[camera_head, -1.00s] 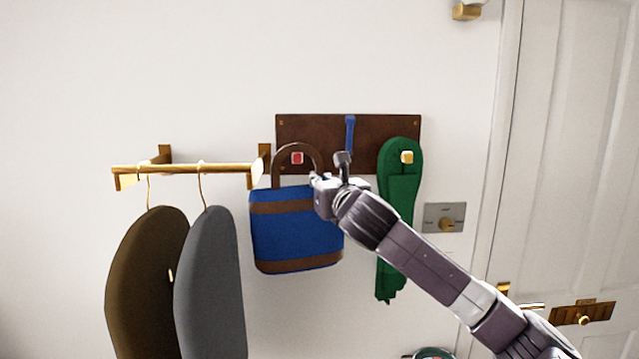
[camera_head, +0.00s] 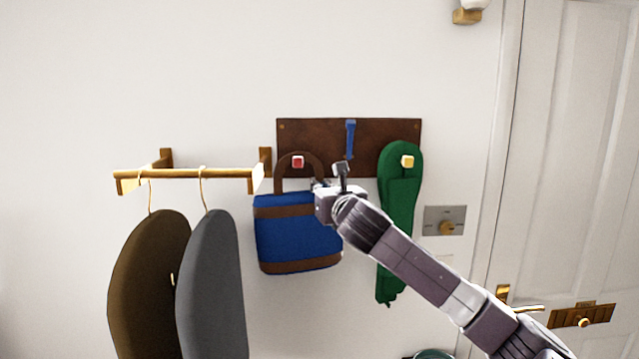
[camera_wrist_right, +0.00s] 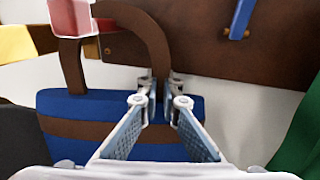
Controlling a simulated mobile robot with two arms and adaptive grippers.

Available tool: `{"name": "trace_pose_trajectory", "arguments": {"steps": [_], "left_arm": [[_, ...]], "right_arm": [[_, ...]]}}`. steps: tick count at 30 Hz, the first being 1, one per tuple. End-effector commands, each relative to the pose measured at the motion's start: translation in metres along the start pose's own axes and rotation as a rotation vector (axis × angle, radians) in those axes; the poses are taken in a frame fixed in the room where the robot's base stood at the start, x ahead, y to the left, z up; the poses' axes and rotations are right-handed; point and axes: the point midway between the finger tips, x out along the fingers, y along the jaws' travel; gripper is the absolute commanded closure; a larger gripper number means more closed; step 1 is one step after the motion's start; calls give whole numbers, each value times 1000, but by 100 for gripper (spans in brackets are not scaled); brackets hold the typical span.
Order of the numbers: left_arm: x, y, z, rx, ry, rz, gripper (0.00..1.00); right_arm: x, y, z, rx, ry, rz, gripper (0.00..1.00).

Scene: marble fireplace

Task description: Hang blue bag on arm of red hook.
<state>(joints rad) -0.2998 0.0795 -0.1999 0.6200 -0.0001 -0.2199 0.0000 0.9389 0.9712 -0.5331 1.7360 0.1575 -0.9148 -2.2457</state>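The blue bag (camera_head: 295,235) has brown bands and a brown arched handle (camera_head: 283,170). It hangs upright by the wall, below the brown hook board. The red hook (camera_head: 298,162) shows inside the handle's arch, just under its top. In the right wrist view, the red hook's square end (camera_wrist_right: 70,17) lies in front of the handle's left side. I cannot tell whether the handle rests on the hook's arm. My right gripper (camera_head: 318,186) is at the right leg of the handle. In the wrist view its fingertips (camera_wrist_right: 162,100) close around that leg. My left gripper is not in view.
A green scarf (camera_head: 398,215) hangs from the yellow hook (camera_head: 407,161), right of my gripper. A blue hook (camera_head: 350,140) sits between, on the brown board (camera_head: 320,130). A brass rail (camera_head: 190,174) with two garments stands close left of the bag. The wall above is clear.

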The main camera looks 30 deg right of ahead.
Motion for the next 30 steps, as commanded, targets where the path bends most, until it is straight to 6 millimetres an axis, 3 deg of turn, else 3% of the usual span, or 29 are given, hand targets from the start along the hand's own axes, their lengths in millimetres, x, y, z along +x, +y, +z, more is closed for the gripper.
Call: {"name": "trace_pose_trajectory", "arguments": {"steps": [14, 15, 20, 30], "left_arm": [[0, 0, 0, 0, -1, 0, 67], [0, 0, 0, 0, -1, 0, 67], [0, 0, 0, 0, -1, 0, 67], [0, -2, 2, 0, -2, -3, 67]], "right_arm": [[0, 0, 2, 2, -4, 1, 100], [0, 0, 2, 2, -4, 1, 92], [0, 0, 2, 1, -3, 1, 75], [-2, 0, -2, -1, 3, 0, 75]]}}
